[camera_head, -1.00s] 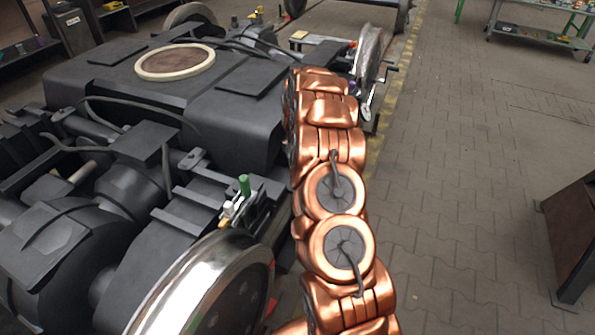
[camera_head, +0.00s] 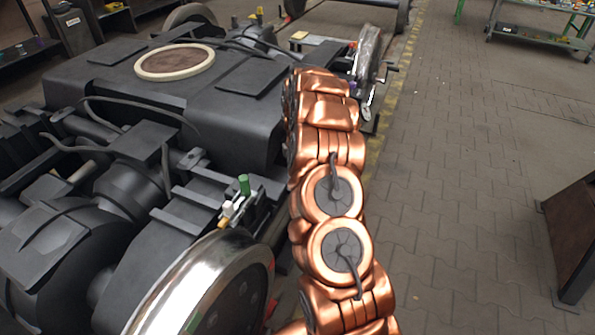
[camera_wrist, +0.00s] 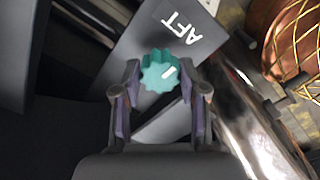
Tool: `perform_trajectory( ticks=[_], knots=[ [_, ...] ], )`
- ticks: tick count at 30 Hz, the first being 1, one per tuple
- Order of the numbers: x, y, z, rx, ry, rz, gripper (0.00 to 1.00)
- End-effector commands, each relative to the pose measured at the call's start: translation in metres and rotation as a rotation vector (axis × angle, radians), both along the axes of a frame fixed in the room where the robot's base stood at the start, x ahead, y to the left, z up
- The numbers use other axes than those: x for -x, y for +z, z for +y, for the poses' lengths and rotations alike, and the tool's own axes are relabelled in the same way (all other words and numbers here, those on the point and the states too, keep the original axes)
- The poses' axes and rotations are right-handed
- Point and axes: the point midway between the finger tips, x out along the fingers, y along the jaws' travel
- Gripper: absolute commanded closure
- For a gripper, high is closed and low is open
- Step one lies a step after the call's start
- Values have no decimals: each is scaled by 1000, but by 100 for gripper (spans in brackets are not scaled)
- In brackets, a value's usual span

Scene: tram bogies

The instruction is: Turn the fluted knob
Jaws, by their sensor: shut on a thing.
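The fluted knob (camera_wrist: 160,72) is teal with a scalloped rim and a short white mark on its face. In the wrist view it sits between the two fingers of my gripper (camera_wrist: 159,76), one finger on each side. My gripper is shut on it. The white mark points up and to the right in that view. Behind the knob is a grey plate lettered "AFT" (camera_wrist: 184,30). In the head view my copper-coloured arm reaches away beside the bogie, and I cannot make out the knob there.
The dark bogie (camera_head: 235,105) fills the left of the head view. A shiny wheel (camera_head: 195,285) stands at its near end. A green-capped fitting (camera_head: 244,185) is left of my arm. Paved floor (camera_head: 455,190) is free to the right, with a dark bench (camera_head: 580,240) at the edge.

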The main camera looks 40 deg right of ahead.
Motion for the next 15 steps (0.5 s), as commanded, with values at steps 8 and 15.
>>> perform_trajectory(
  ticks=[8,15],
  knots=[
    [-1,1,0,1,37,-4,93],
    [-1,1,0,1,38,-4,93]
  ],
)
